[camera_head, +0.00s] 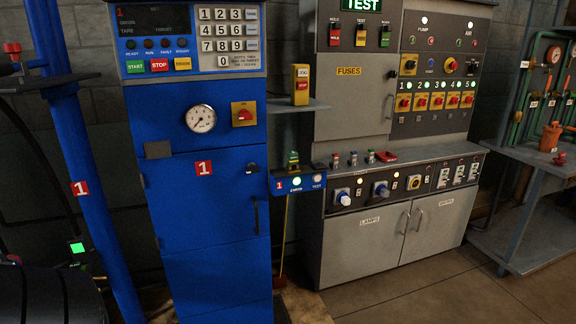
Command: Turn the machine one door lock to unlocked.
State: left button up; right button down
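Machine one is the blue cabinet (205,260) with a red number 1 plate (203,168) on its door (215,205). A small black lock knob (252,168) sits at the door's upper right edge. It is too small to tell which way it points. A black vertical handle (256,215) is below it. The door looks shut. Neither of my grippers is in view.
Above the door are a round gauge (200,118), a red-and-yellow rotary switch (244,113) and a keypad (228,38). A small blue control box (298,182) sits right of the door. A grey test cabinet (380,245) stands further right, with open floor in front.

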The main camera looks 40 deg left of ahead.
aim_at(252, 168)
jog(key=j+u, duration=0.15)
jog(key=u, duration=1.45)
jog(key=k+j, duration=0.05)
